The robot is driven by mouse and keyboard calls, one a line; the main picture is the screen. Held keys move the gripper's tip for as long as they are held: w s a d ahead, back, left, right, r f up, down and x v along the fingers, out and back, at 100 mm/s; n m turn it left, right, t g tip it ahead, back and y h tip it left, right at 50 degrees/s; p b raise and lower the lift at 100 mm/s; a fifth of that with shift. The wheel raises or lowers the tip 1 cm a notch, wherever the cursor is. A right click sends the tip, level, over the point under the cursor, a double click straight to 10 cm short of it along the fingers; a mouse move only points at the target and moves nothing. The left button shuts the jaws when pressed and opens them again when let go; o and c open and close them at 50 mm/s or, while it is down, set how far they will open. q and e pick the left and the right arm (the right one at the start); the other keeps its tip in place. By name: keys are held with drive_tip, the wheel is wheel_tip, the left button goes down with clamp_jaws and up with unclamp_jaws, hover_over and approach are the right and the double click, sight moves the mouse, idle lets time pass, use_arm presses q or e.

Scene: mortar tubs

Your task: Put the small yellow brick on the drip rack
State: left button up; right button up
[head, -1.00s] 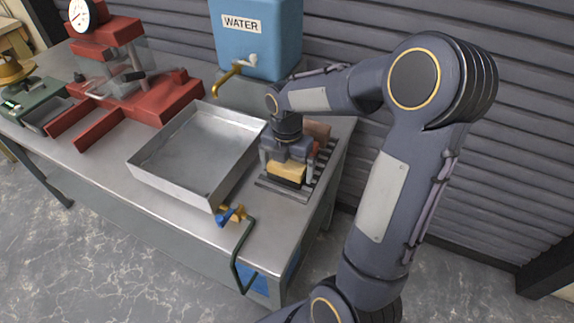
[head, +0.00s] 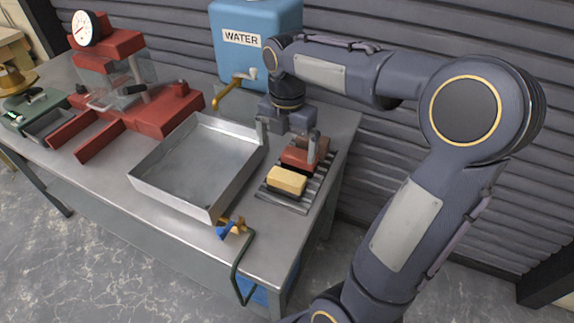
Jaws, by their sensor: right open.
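The small yellow brick (head: 287,180) lies on the near part of the drip rack (head: 297,207), a dark slatted rack at the right end of the bench. A red brick (head: 303,153) sits on the rack just behind it. My right gripper (head: 287,148) is open and empty, above and behind the yellow brick, apart from it. Its right finger is close to the red brick; I cannot tell whether they touch. My left gripper is not in view.
A shallow metal tray (head: 160,191) stands left of the rack. A blue water tank (head: 240,60) with a brass tap is behind it. A red press with a gauge (head: 125,85) stands at the left. A blue-handled valve (head: 229,228) is at the front edge.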

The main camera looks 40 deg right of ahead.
drive_tip(key=s+a+f+m+t+y, duration=0.1)
drive_tip(key=s+a+m, duration=0.5)
drive_tip(key=m, duration=0.6)
drive_tip(key=s+a+f+m+t+y, duration=0.2)
drive_tip(key=s+a+m+t, duration=0.2)
drive_tip(key=s+m, duration=0.6)
drive_tip(key=a+m, duration=0.2)
drive_tip(key=shift+f+m+y, duration=0.25)
drive_tip(key=shift+m+y, duration=0.05)
